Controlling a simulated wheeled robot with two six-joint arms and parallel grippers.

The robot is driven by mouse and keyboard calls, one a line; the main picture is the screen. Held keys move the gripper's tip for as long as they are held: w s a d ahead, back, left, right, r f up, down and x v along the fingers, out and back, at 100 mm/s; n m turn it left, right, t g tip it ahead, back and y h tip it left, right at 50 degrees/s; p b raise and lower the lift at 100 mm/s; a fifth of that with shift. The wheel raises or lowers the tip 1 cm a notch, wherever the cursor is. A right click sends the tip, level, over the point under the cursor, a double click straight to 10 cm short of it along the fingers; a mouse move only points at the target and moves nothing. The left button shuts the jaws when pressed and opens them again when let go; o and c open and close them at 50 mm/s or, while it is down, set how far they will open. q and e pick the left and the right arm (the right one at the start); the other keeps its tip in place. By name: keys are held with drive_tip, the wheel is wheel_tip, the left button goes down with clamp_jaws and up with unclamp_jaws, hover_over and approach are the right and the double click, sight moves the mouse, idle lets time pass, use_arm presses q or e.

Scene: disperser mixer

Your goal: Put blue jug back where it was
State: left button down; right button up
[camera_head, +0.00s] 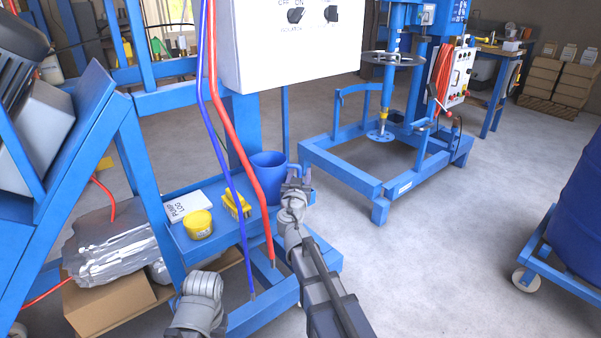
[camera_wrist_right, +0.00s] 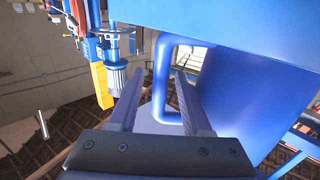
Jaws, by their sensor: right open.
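The blue jug (camera_head: 268,172) stands upright on the blue shelf (camera_head: 205,248) of the frame under the white control box. My right gripper (camera_head: 298,182) is at the jug's right side. In the right wrist view the jug's body (camera_wrist_right: 255,95) fills the right side, and its handle (camera_wrist_right: 161,80) lies between the two open fingers of my right gripper (camera_wrist_right: 156,88). I cannot tell whether a finger touches the handle. A grey part of my left arm shows at the bottom of the head view, but its fingers do not show.
A yellow tub (camera_head: 199,226), a yellow item (camera_head: 236,206) and a white log book (camera_head: 187,206) share the shelf. Red and blue cables (camera_head: 236,130) hang in front of it. The mixer stand (camera_head: 385,150) is behind right; a blue drum (camera_head: 578,215) on a dolly is far right.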

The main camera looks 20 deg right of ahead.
drive_tip(key=v, duration=1)
drive_tip(key=shift+s, duration=0.25)
drive_tip(key=shift+a, duration=0.1)
drive_tip(key=s+a+f+n+g, duration=0.1)
drive_tip(key=s+a+f+g, duration=0.1)
drive_tip(key=s+f+g, duration=0.35)
drive_tip(key=s+a+f+g, duration=0.1)
drive_tip(key=s+f+g, duration=0.2)
drive_tip(key=f, duration=0.5)
drive_tip(key=s+a+f+n+g+y, duration=0.3)
drive_tip(key=s+a+f+n+g, duration=0.1)
drive_tip(key=s+a, duration=0.2)
drive_tip(key=s+a+f+n+g+y, duration=0.3)
drive_tip(key=s+a+f+n+g, duration=0.1)
drive_tip(key=s+a, duration=0.3)
drive_tip(key=shift+s+a, duration=0.2)
drive_tip(key=shift+s, duration=0.7)
